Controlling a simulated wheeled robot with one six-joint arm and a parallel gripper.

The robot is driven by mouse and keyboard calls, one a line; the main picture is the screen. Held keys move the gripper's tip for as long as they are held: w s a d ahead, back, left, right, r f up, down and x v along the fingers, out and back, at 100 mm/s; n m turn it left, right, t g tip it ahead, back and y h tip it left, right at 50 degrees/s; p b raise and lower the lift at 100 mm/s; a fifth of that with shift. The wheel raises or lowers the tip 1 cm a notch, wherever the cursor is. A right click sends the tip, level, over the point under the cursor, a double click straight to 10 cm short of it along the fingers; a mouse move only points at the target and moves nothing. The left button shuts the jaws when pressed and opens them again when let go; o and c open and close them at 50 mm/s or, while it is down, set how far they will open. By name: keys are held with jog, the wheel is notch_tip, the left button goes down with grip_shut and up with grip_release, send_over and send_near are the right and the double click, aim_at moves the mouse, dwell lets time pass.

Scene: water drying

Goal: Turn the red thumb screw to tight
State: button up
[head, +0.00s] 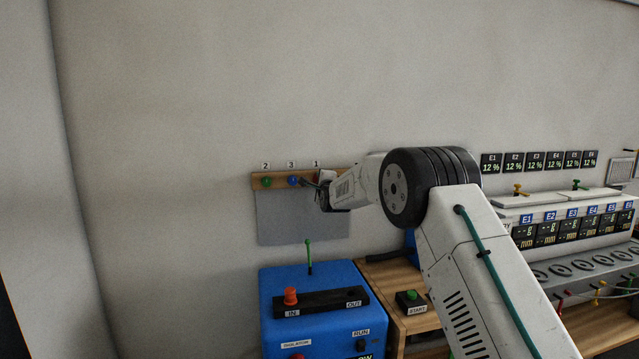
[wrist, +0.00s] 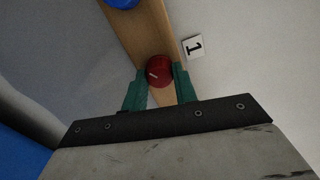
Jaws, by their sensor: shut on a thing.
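The red thumb screw (wrist: 159,71) is on the wooden strip (wrist: 137,35) beside the label 1 (wrist: 193,46) in the wrist view. It has a round red head with a short pale line mark on it. My gripper (wrist: 160,78) has its green fingers on both sides of the red head and is shut on it. In the head view my gripper (head: 316,184) reaches the right part of the wooden strip (head: 262,181) below label 1 (head: 316,164). There the red screw is hidden by my gripper and arm.
A blue knob (head: 293,181) and a green knob (head: 267,182) sit on the strip to the left. A grey panel (head: 285,220) hangs below. A blue machine (head: 275,325) with an upright green lever (head: 309,256) stands beneath. The wall to the left is bare.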

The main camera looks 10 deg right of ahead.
jog(key=m, duration=0.7)
jog(key=shift+f, duration=0.25)
dwell(0.3)
jog(key=o, duration=1)
jog(key=shift+a, duration=0.1)
jog(key=shift+r, duration=0.15)
jog(key=shift+s, duration=0.1)
jog(key=s, duration=0.7)
jog(key=shift+s, duration=0.35)
